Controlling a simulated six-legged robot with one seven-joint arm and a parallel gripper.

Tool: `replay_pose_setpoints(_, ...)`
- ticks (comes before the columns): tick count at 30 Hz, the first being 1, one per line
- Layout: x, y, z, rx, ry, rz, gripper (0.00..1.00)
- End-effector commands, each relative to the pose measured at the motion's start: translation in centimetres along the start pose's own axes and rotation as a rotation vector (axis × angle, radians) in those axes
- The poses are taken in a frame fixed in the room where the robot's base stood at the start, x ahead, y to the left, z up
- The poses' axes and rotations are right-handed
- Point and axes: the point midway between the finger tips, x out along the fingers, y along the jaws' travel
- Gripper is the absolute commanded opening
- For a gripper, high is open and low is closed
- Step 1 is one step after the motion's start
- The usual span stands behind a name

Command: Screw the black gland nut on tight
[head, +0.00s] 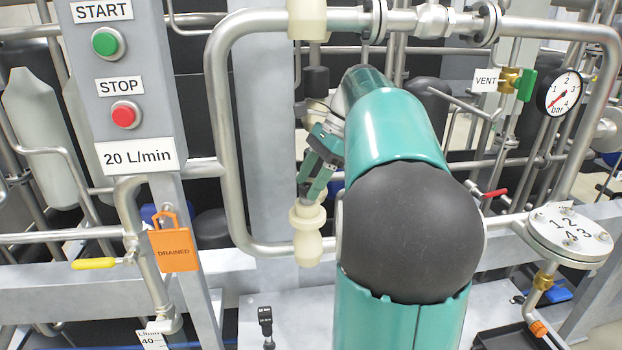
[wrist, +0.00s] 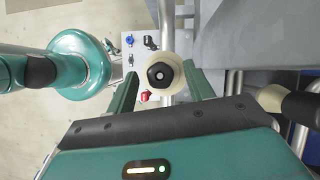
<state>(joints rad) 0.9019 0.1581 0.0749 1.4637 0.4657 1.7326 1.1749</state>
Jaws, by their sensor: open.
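In the wrist view, the black gland nut (wrist: 160,75) is a dark hexagonal piece with a pale centre. It sits within the round outline of a cream fitting (wrist: 180,66). The teal fingers of my gripper (head: 311,185) stand open on either side of the fitting, with a visible gap to the nut. In the head view, my gripper points down just above a flanged cream fitting (head: 308,220) on the pipe. The nut cannot be made out between the fingers there. How far it is threaded on cannot be told.
A looping steel pipe (head: 222,130) runs left of my gripper. A grey control box (head: 135,75) with START and STOP buttons stands left, with an orange DRAINED tag (head: 173,245) below. A gauge (head: 560,93) and a numbered flange (head: 570,235) are right. A black cylinder (head: 316,80) is above my gripper.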

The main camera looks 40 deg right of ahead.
Motion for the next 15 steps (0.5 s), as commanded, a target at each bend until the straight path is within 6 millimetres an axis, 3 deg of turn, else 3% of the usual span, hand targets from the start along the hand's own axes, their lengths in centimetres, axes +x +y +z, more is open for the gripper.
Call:
replay_pose_setpoints(7,0.06,0.00,-0.01,0.000,0.001,-0.001,0.52)
replay_pose_setpoints(12,0.05,0.00,-0.01,-0.001,0.000,-0.001,0.19)
replay_pose_setpoints(15,0.04,0.00,0.00,-0.001,0.001,-0.001,0.05)
